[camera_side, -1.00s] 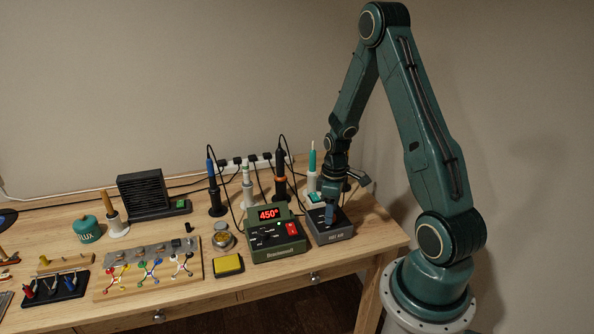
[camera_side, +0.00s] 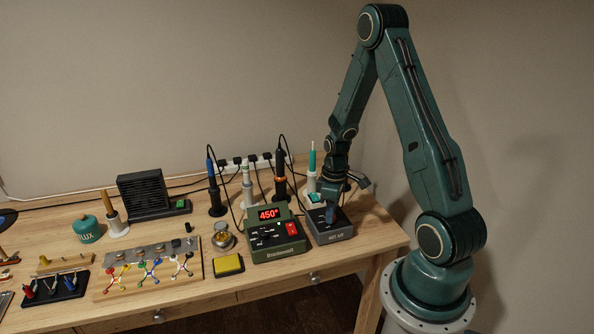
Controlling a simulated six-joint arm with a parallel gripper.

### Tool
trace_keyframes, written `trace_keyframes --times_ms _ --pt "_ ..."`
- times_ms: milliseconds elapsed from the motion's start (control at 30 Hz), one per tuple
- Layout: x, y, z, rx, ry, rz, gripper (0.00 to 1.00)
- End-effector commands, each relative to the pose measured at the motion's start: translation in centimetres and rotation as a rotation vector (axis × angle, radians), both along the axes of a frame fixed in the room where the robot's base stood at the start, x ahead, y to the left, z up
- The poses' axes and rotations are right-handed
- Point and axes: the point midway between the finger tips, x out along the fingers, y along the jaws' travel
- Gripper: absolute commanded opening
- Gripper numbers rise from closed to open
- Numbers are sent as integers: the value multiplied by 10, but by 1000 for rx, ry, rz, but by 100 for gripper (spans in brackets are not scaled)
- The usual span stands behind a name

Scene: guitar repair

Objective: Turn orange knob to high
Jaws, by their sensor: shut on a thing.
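My gripper (camera_side: 330,219) points down onto the top of the grey hot air box (camera_side: 334,237), at the right end of the bench. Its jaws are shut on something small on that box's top. The jaws cover the thing, so I cannot make out its colour or how far it is turned. No orange knob shows clearly in the side view.
Left of the box stands a green station (camera_side: 278,240) with a red display reading 450°. Several upright irons, including one with an orange band (camera_side: 280,180), stand behind. A yellow sponge (camera_side: 228,265) lies in front. The bench's right edge (camera_side: 400,238) is close.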

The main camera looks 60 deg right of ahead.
Motion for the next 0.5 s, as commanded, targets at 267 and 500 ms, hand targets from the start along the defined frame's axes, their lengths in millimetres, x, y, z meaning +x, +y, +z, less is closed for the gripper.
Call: trace_keyframes --times_ms 267,500 --pt "0 0 0 0 -2 -118 4" --pt "0 0 0 1 -2 -305 4"
